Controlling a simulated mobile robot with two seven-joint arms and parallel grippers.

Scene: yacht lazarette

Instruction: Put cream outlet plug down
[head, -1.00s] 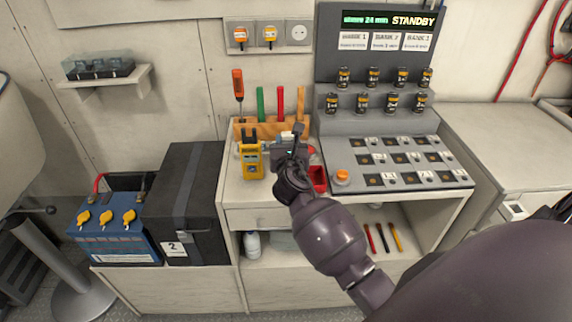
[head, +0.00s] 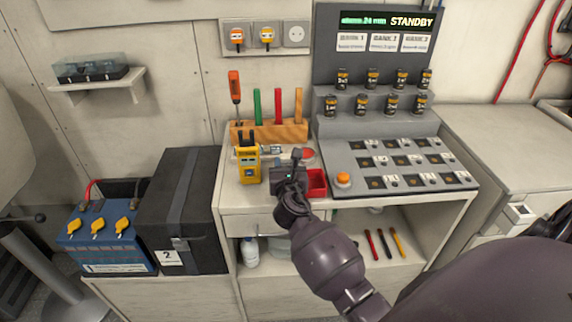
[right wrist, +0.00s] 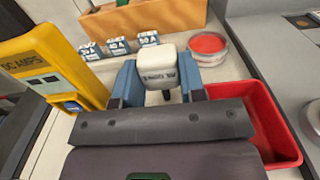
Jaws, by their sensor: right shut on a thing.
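The cream outlet plug (right wrist: 158,68) shows in the right wrist view, with dark print on its top face. It sits between the blue fingers of my right gripper (right wrist: 160,85), which is shut on it. In the head view my right gripper (head: 290,172) is over the front of the white workbench (head: 240,195), between the yellow clamp meter and the red tray. I cannot make out the plug there, and whether it touches the bench is hidden. My left gripper is not in view.
A yellow meter (head: 249,166) stands left of the gripper; a red tray (head: 317,184) is close on its right. Small labelled fuses (right wrist: 118,44) and a red-topped round tin (right wrist: 208,43) lie behind. A wooden tool rack (head: 268,133) and a wall outlet strip (head: 266,38) are farther back.

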